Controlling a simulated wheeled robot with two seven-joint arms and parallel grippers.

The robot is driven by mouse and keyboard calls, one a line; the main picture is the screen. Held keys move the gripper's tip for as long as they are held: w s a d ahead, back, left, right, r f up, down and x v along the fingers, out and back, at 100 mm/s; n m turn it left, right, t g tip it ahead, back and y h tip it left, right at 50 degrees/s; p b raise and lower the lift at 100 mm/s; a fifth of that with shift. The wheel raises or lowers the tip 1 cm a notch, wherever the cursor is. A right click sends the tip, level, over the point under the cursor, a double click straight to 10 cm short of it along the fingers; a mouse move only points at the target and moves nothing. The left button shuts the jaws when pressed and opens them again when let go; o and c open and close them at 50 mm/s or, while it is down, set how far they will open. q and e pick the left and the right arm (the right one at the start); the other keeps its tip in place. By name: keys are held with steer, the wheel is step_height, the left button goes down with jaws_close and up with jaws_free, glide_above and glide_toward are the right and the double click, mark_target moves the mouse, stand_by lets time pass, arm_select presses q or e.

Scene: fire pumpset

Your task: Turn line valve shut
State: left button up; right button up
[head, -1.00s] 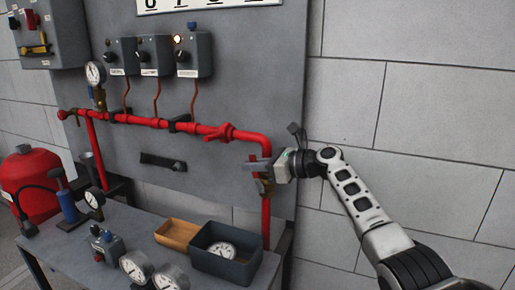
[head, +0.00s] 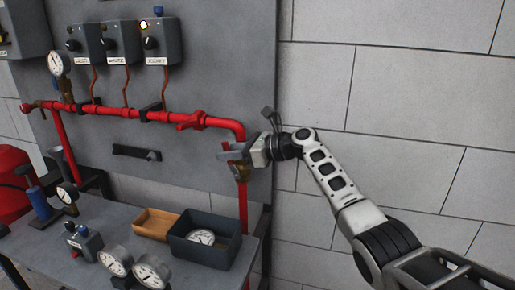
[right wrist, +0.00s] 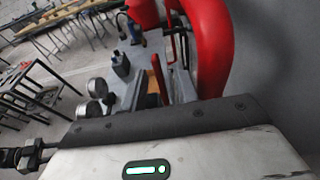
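A red pipe (head: 150,114) runs along the grey panel and bends down at the right. A red valve handle (head: 192,121) sits on its level run. A brass valve body (head: 241,172) sits on the upright run, partly hidden by my right gripper (head: 228,152). In the right wrist view the red pipe (right wrist: 204,45) curves close beside the fingers. Contact with the valve cannot be told. My left gripper is not in view.
Below, the bench (head: 120,222) carries a dark bin (head: 205,258) with a gauge, a wooden tray (head: 154,224) and loose gauges (head: 152,272). Switch boxes (head: 162,42) hang above the pipe. The wall on the right is clear.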

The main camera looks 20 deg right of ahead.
steer(key=v, duration=1.5)
steer(key=shift+b, duration=0.45)
